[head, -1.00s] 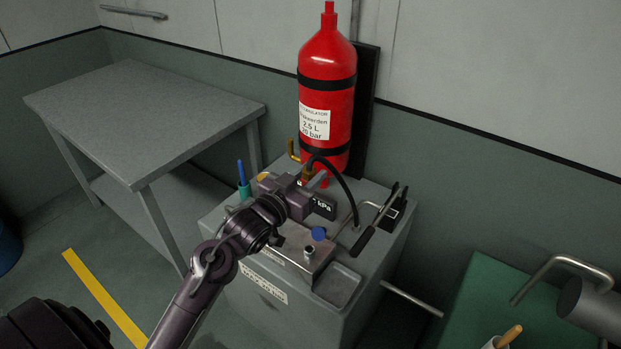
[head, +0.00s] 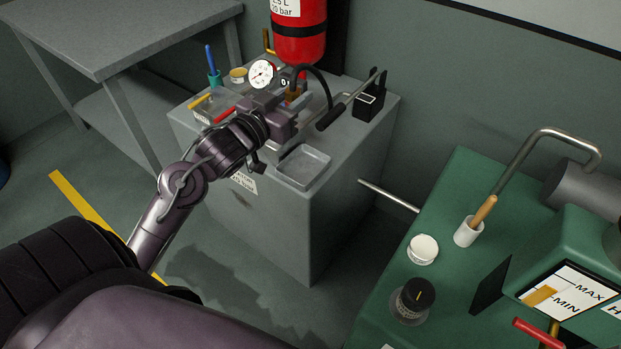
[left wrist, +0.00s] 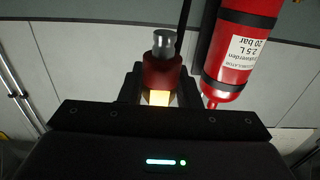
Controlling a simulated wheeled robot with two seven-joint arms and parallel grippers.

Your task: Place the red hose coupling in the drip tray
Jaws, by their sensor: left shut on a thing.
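My left gripper (head: 292,112) is over the grey cabinet top, behind and slightly left of the drip tray in the head view. In the left wrist view it is shut on the red hose coupling (left wrist: 162,74), a red collar with a silver end and a brass part between the fingers. In the head view the gripper hides the coupling, so I cannot make it out there. The drip tray (head: 303,181) is a shallow grey metal tray at the front of the cabinet top. It looks empty. My right gripper is not in view.
A pressure gauge (head: 262,74), a black hose (head: 325,82) and a red accumulator (head: 299,38) stand behind the gripper. A lever with a black grip (head: 331,117) lies right of it.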

